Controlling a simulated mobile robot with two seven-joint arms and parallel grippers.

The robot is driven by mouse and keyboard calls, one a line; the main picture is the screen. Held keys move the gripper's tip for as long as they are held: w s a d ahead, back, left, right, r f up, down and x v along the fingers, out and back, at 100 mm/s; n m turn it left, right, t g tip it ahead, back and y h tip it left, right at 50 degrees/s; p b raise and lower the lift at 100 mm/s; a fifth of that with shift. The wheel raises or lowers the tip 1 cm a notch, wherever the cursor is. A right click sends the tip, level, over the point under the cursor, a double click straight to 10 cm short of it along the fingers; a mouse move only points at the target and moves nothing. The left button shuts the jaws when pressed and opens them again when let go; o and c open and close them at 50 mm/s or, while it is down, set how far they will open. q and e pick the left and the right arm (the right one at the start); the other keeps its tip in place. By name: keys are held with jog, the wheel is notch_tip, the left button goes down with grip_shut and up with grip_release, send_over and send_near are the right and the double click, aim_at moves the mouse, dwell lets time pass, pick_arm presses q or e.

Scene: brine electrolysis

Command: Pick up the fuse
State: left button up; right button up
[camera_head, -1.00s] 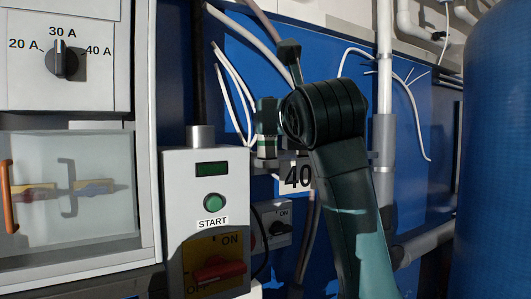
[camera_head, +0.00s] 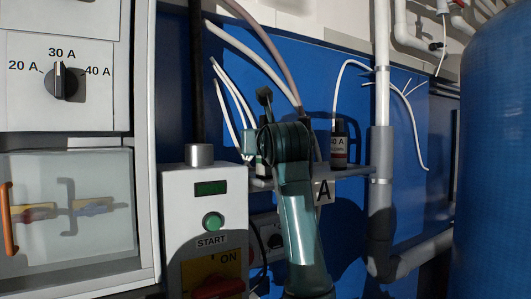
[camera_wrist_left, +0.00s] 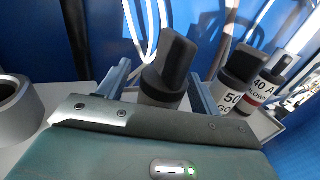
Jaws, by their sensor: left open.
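My left gripper (camera_wrist_left: 158,76) is open in the left wrist view. Its two fingers stand on either side of a black-topped fuse (camera_wrist_left: 170,68), with gaps visible; the fuse's lower part is hidden behind the gripper body. Two more fuses stand to the right: one labelled 50 (camera_wrist_left: 232,88) and one labelled 40 A with a red band (camera_wrist_left: 264,86). In the head view my left arm covers much of the shelf (camera_head: 352,171); its fingertips are hidden. A 40 A fuse (camera_head: 339,145) stands on the shelf right of the arm. My right gripper is not in view.
A control box (camera_head: 207,225) with a green START button stands left of the arm. Further left is a panel with a rotary dial (camera_head: 62,82) and a clear-covered case (camera_head: 70,200). Loose white wires hang behind the shelf. Grey pipes (camera_head: 381,200) and a blue tank (camera_head: 495,150) stand right.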

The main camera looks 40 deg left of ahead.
pick_arm(q)
jog(key=shift+w+a, duration=0.15)
jog(key=shift+c, duration=0.5)
jog(key=c, duration=1.1)
